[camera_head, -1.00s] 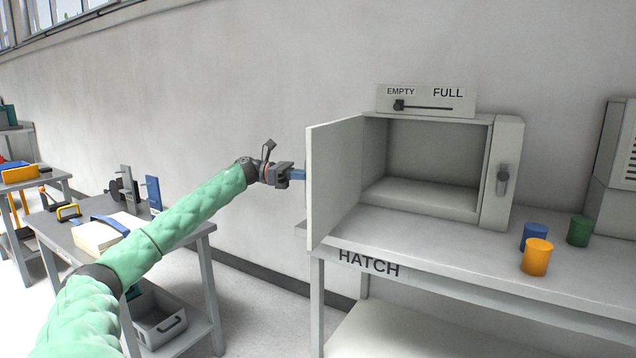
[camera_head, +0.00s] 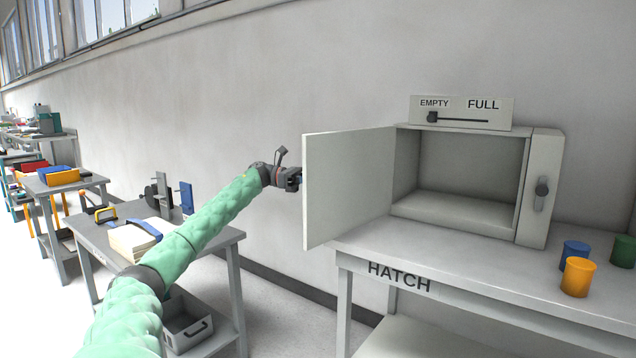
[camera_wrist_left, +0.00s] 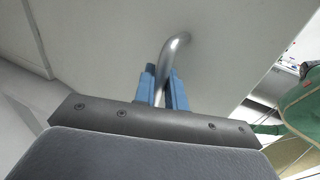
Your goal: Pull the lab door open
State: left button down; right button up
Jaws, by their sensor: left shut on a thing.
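The hatch door (camera_head: 347,187) is a pale grey panel hinged at the left side of the hatch box (camera_head: 543,190). It stands wide open, swung out to the left, and the inside of the box shows empty. My left gripper (camera_head: 297,178) is at the door's outer face, its fingers partly hidden behind the door. In the left wrist view, the blue fingers (camera_wrist_left: 166,88) of my left gripper are shut on a curved metal handle (camera_wrist_left: 175,47) on the door (camera_wrist_left: 105,55). My right gripper is not in view.
The hatch stands on a grey table (camera_head: 480,270) marked HATCH. An orange cup (camera_head: 578,278), a blue cup (camera_head: 575,253) and a green cup (camera_head: 623,251) stand at its right. A lower workbench (camera_head: 100,238) with books and tools is at the left.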

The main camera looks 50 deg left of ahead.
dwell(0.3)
pick_arm(q)
jog(key=c, duration=1.5)
grip_release()
jog(key=shift+c, duration=0.2)
